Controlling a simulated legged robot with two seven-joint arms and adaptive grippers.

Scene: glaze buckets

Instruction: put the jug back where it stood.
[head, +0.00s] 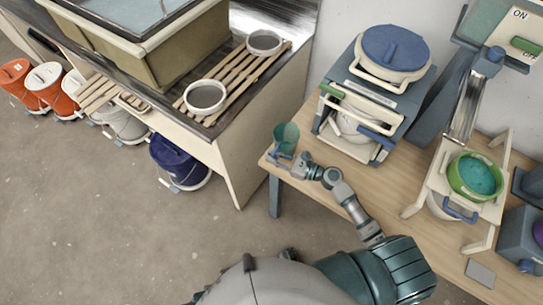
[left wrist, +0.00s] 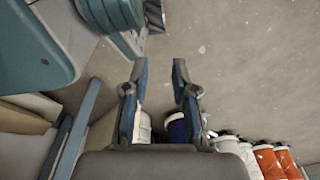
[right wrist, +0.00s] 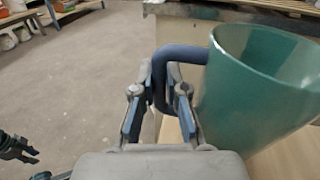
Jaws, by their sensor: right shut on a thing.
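The jug (head: 287,133) is teal with a dark blue handle, and it is at the left corner of the wooden table in the head view. In the right wrist view the jug (right wrist: 260,85) looks upright, and its handle runs between my fingers. My right gripper (right wrist: 158,92) is shut on that handle; in the head view the right gripper (head: 290,163) is beside the jug, low at the table edge. I cannot tell whether the jug's base touches the table. My left gripper (left wrist: 160,75) is open and empty above the floor, and it is out of the head view.
The wooden table (head: 390,185) carries a machine with a blue-lidded bucket (head: 395,50) and a stand with a green bucket (head: 474,176). A sink bench with slatted racks (head: 235,82) stands left across a gap. Several buckets, including a dark blue one (head: 178,160), line the floor.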

